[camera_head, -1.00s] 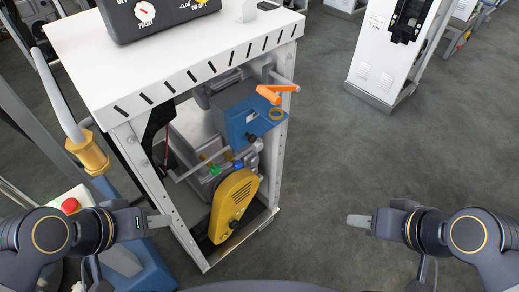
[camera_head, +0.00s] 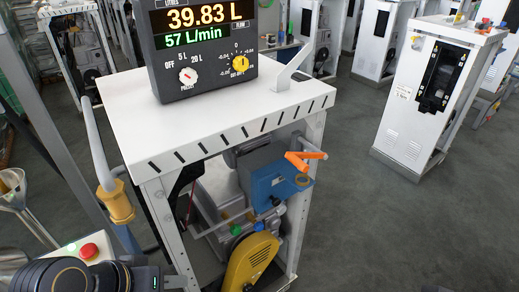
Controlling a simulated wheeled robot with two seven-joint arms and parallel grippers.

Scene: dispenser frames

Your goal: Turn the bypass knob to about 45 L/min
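The meter display (camera_head: 200,32) on top of the white cabinet reads 39.83 L and 57 L/min. The meter has a white preset dial (camera_head: 188,76) and a yellow dial (camera_head: 240,63) on its front. No bypass label is readable, so I cannot tell which part is the bypass knob. My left gripper (camera_head: 175,282) is at the lower edge, apart from these, its fingers mostly cut off.
The white cabinet top (camera_head: 130,100) stands in front of the pump from above. A nozzle with a yellow-brown body (camera_head: 117,202) hangs at the left. A red button (camera_head: 88,251) is near my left arm. Open floor (camera_head: 400,220) lies right of the cabinet.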

